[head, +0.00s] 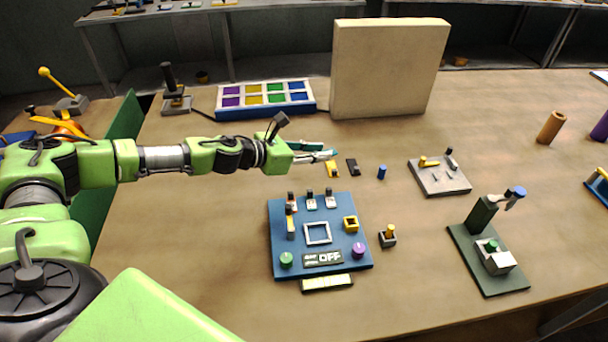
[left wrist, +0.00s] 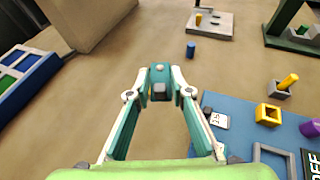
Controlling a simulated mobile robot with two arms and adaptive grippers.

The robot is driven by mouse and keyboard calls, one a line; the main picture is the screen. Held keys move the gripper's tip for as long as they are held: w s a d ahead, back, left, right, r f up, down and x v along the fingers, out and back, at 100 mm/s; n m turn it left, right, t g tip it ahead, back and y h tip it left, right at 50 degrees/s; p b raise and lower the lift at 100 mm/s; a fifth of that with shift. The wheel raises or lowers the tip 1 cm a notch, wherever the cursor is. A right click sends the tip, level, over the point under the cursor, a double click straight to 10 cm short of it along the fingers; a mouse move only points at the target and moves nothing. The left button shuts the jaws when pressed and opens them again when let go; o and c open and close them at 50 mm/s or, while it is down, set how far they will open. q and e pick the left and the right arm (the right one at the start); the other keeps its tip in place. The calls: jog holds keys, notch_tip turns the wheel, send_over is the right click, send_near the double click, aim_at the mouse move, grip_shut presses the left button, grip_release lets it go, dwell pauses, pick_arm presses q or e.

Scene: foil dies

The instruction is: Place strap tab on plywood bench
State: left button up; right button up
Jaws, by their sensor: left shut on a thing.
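The plywood bench (head: 220,270) is the broad brown worktop, also under my gripper in the left wrist view (left wrist: 90,110). The strap tab (head: 333,170) appears to be the small yellow piece with dark marks at the fingertips. My right gripper is not in view.
A blue panel (head: 278,225) with knobs and sockets lies in front of the gripper. A small black piece (head: 353,166) and a blue cylinder (head: 382,172) lie just right. A beige block (head: 385,70) and a colored compartment tray (head: 265,113) stand behind. The front-left bench is bare.

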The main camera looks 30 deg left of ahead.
pick_arm(q)
jog(key=b, duration=0.2)
send_over(304, 174)
jog(key=d, duration=0.1)
jog(key=f, duration=0.4)
jog(key=shift+s+f, duration=0.2)
jog(key=shift+f, duration=0.15)
jog(key=shift+w+a+f, duration=0.1)
jog(key=shift+a+f, duration=0.25)
jog(key=shift+f, duration=0.1)
notch_tip(304, 174, down, 3)
jog(key=shift+a+f, duration=0.15)
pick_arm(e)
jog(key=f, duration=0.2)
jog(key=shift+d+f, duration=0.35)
pick_arm(q)
jog(key=shift+f, duration=0.2)
jog(key=o, duration=0.8)
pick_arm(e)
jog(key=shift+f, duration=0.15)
pick_arm(q)
jog(key=shift+r, duration=0.15)
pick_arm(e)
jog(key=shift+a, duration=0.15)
